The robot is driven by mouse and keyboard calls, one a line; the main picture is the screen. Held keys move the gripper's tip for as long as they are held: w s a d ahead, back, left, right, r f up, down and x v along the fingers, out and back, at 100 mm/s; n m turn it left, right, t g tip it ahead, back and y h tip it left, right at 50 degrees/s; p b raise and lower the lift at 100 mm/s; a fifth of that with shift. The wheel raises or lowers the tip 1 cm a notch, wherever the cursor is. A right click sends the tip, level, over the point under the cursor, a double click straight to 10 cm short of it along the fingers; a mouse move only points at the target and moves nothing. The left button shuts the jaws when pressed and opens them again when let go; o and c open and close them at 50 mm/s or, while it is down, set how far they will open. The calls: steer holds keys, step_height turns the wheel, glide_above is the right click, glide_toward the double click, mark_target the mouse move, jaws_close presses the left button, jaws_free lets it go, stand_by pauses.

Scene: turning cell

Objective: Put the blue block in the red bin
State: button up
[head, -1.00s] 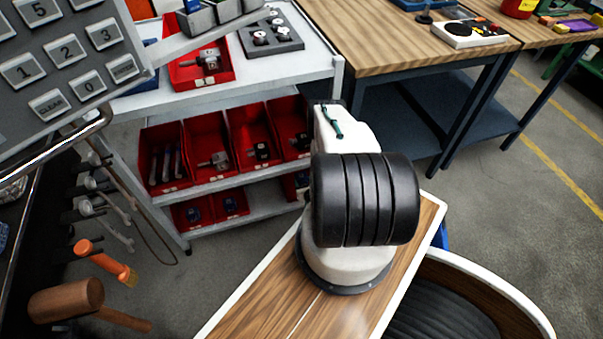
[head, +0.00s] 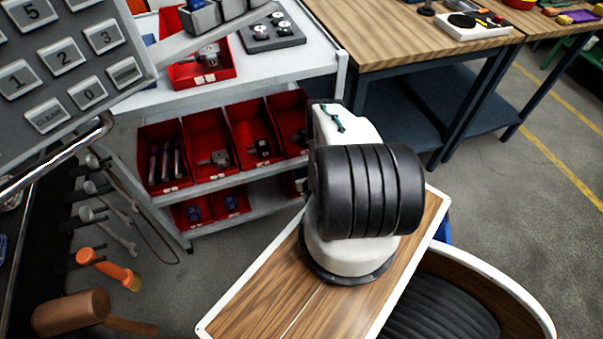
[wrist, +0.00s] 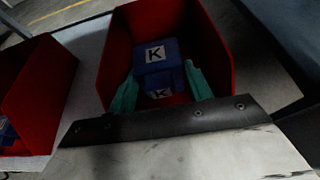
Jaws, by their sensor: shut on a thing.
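In the wrist view, the blue block (wrist: 155,62) has a white label with a black K on two faces. It is between the green fingers of my gripper (wrist: 158,88), which is shut on it. The walls of a red bin (wrist: 216,50) surround the block in that view. I cannot tell whether the block touches the bin floor. In the head view my arm hides the gripper and the block. Red bins with small blue things stand on the cart's lowest shelf, one of them at the left (head: 193,213).
Another red bin (wrist: 30,95) stands to the left in the wrist view. The grey cart (head: 250,185) carries red bins with metal parts. Wooden workbenches (head: 400,45) stand behind at the right. A keypad panel (head: 65,65) and hanging tools are at the left.

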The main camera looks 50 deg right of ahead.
steer(key=shift+f, duration=0.25)
steer(key=o, duration=1.1)
steer(key=shift+r, duration=0.35)
steer(key=v, duration=1.2)
steer(key=shift+r, duration=0.2)
